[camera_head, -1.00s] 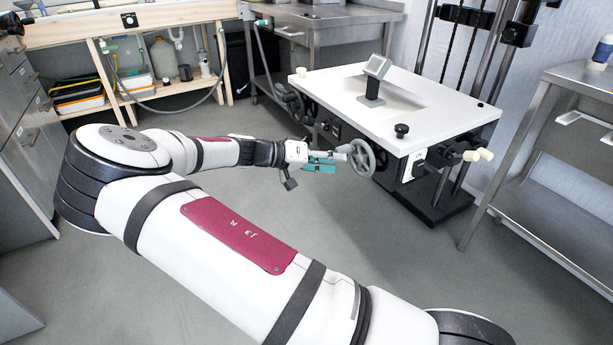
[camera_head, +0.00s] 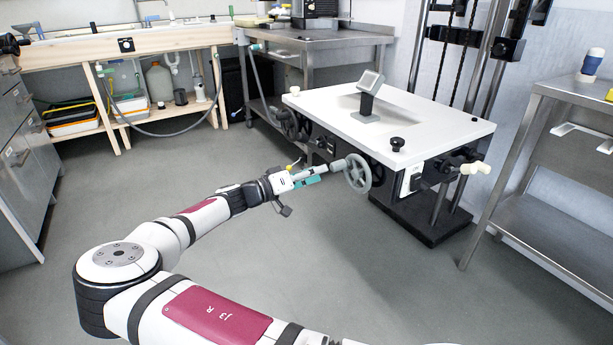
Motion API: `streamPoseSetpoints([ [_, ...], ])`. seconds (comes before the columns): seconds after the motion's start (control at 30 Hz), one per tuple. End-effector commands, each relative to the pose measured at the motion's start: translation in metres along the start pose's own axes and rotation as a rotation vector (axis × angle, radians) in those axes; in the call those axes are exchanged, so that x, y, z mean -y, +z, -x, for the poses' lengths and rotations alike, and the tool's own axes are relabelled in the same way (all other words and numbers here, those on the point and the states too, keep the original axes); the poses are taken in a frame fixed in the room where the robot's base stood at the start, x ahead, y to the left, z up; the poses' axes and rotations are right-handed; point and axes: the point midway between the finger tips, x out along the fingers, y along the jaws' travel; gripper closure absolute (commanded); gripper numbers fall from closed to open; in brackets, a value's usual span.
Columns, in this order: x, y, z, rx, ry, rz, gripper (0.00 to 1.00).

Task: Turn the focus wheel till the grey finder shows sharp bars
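The focus wheel (camera_head: 357,173) is a grey-green spoked handwheel on the near left side of the white-topped enlarger table (camera_head: 430,142). A pale grey-green grip (camera_head: 338,166) juts from it toward my gripper. My gripper (camera_head: 312,176), with teal fingers, is at this grip, left of the wheel rim. The fingers are small and overlap the grip in this view, so I cannot tell whether they are closed around it. The grey finder (camera_head: 368,97) stands tilted on the white table top. Its screen looks plain grey, and any bars are too small to make out.
A black knob (camera_head: 397,144) sits on the table's near corner. Cream-handled controls (camera_head: 476,168) jut from its right side. A steel bench (camera_head: 560,92) stands at right and a wooden sink bench (camera_head: 130,45) at back left. The grey floor (camera_head: 300,270) before the table is clear.

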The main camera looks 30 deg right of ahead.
Motion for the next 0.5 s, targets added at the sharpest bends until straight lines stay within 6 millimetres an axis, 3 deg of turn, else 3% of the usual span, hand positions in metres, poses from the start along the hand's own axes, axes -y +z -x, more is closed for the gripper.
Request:
streamPoseSetpoints([
  [0.5,-0.001,0.001,-0.048,0.002,0.002,0.0,0.6],
])
